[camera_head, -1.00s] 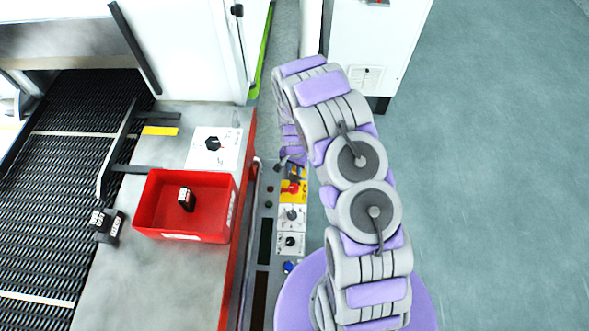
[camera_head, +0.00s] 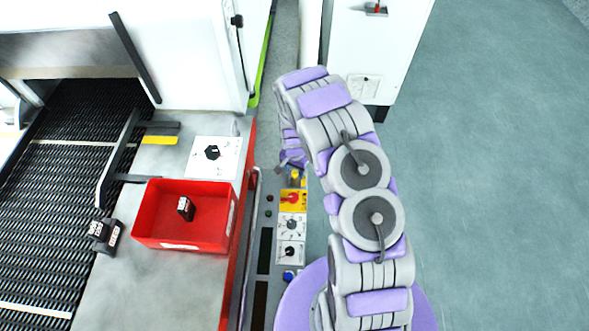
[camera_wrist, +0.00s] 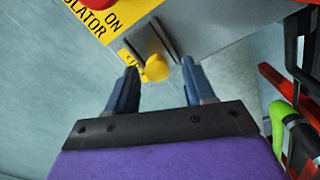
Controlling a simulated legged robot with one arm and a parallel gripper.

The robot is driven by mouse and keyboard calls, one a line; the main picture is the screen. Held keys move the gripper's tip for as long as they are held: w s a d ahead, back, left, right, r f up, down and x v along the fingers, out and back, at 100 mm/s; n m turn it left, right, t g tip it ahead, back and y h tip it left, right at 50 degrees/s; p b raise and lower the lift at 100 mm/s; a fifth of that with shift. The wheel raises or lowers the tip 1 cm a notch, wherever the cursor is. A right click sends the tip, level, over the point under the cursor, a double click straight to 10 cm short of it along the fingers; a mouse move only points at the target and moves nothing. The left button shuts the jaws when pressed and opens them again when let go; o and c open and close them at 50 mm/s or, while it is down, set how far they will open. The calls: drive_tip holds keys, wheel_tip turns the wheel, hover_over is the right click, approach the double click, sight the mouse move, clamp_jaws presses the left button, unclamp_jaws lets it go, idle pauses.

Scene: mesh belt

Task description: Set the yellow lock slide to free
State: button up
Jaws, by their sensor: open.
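The yellow lock slide (camera_wrist: 155,68) shows in the wrist view as a rounded yellow knob by a dark slot in a grey panel. A small yellow label (camera_wrist: 130,62) is beside it, its text partly covered. In the head view the slide (camera_head: 295,176) is a small yellow spot just above the isolator plate. My gripper (camera_wrist: 160,77) is open, with one blue-grey finger on each side of the knob. I cannot tell whether either finger touches it. In the head view my gripper (camera_head: 289,163) is small and partly hidden behind my arm.
A red isolator knob (camera_head: 291,198) on a yellow plate sits close to the slide. Rotary switches (camera_head: 291,225) and a blue button (camera_head: 288,275) follow along the narrow panel. A red bin (camera_head: 150,215) stands left, beside the mesh belt (camera_head: 60,190). Open floor lies right.

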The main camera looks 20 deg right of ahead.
drive_tip(key=shift+r, duration=0.15)
wheel_tip(320, 180, up, 17)
drive_tip(key=p, duration=0.2)
drive_tip(key=shift+r, duration=0.1)
idle(0.6)
wheel_tip(320, 180, up, 7)
drive_tip(key=n, duration=0.1)
hover_over(295, 172)
drive_tip(key=s, duration=0.4)
drive_tip(key=s+r+n, duration=0.2)
drive_tip(key=s+r, duration=0.8)
drive_tip(key=r, duration=0.1)
drive_tip(key=s+r+n+g, duration=0.1)
drive_tip(key=s+r+n, duration=0.1)
drive_tip(key=s, duration=0.9)
drive_tip(key=s+a+r+n, duration=0.1)
drive_tip(key=s+r+n, duration=0.2)
drive_tip(key=s, duration=0.9)
wheel_tip(295, 172, up, 2)
drive_tip(key=shift+s+a+r+g, duration=0.25)
drive_tip(key=shift+s+g, duration=0.05)
drive_tip(key=shift+g, duration=0.1)
